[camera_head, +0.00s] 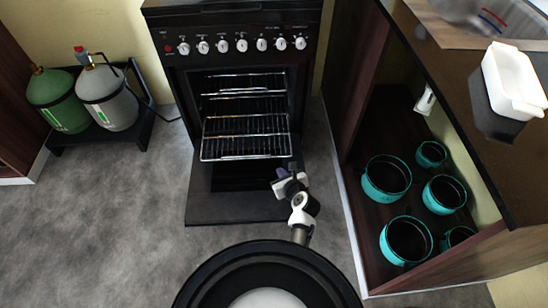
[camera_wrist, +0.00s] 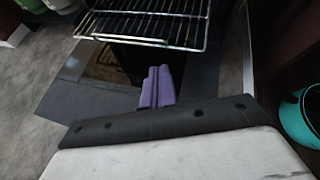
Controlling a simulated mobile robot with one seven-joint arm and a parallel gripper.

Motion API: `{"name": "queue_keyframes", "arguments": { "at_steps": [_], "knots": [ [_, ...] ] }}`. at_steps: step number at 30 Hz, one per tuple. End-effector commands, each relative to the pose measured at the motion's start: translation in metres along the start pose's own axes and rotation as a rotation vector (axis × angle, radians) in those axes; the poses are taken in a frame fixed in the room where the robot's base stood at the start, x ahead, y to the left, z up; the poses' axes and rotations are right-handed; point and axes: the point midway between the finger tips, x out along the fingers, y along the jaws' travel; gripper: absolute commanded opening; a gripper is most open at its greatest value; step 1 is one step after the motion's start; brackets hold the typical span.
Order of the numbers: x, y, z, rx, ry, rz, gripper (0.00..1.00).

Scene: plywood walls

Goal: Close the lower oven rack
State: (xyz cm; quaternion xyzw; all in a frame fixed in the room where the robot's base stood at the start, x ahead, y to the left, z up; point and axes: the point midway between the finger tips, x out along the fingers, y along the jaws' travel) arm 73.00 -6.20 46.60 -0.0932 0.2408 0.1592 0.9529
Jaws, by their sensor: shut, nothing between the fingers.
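The black oven (camera_head: 238,60) stands at the back with its door (camera_head: 238,207) folded down flat. The lower wire rack (camera_head: 246,147) sticks out of the oven over the open door. In the wrist view the rack (camera_wrist: 150,27) crosses the top of the picture, its front bar ahead of my fingers. My gripper (camera_head: 281,173) is low, just in front of the rack's right front corner and above the door. Its purple fingers (camera_wrist: 157,87) are shut together with nothing between them. I cannot tell from these views whether they touch the rack.
Another rack (camera_head: 246,91) sits higher, inside the oven. A wooden cabinet with several teal pots (camera_head: 387,178) stands at the right. Gas bottles (camera_head: 106,97) stand on a black stand at the left. Grey floor (camera_head: 95,225) is clear at the left front.

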Motion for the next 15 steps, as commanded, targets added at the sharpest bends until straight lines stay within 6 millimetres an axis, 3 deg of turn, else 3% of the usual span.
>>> {"name": "queue_keyframes", "arguments": {
  "at_steps": [1,3,7,15],
  "knots": [
    [-0.003,-0.002,-0.018,0.057,0.021,0.003,0.0],
    [-0.005,-0.004,-0.029,0.106,0.034,0.004,0.0],
    [0.004,-0.005,-0.033,0.124,0.038,0.006,0.0],
    [0.058,-0.004,-0.034,0.119,0.036,0.006,0.0]
  ]
}}
